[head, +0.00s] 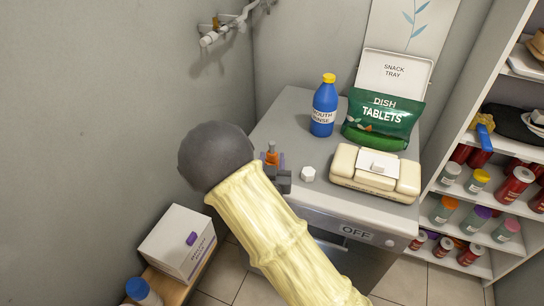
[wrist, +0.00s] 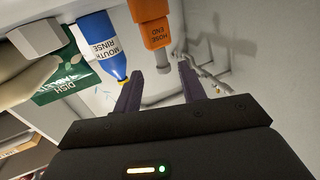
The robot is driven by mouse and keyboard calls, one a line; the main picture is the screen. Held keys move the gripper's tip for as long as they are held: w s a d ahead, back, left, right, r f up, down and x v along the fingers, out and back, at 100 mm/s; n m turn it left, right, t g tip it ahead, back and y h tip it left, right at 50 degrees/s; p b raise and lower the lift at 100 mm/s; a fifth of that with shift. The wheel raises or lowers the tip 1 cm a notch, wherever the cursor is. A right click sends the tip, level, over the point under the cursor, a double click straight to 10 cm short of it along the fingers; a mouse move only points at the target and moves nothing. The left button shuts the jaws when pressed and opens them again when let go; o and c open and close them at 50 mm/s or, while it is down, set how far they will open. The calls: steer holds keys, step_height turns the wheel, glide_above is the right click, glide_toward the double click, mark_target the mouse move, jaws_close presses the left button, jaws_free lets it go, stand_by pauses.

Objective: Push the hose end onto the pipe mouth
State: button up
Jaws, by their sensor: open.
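The hose end (wrist: 154,28) is an orange block with its name in dark letters and a grey stub below in the wrist view. In the head view a small orange part of it (head: 272,157) shows beside my forearm. My gripper (wrist: 160,72) is open, its two purple fingers apart with nothing held. The hose end lies just past the fingertips, its stub roughly in line with the gap. In the head view my gripper (head: 281,172) is mostly hidden by my arm. Pale pipework (head: 222,33) is on the back-left wall; I cannot make out its mouth clearly.
On the grey counter (head: 290,115) stand a blue mouth rinse bottle (head: 324,108), a green dish tablets bag (head: 380,122), a cream pack (head: 374,172) and a white hexagonal piece (head: 308,174). Shelves (head: 480,200) stand right. A white box (head: 178,240) is lower left.

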mark_target(272, 151)
steer(key=shift+w, duration=0.25)
steer(key=shift+w, duration=0.1)
steer(key=w, duration=0.3)
steer(key=w+p, duration=0.1)
steer(key=w, duration=0.1)
steer(key=shift+a+f, duration=0.1)
steer(key=shift+f, duration=0.25)
jaws_close()
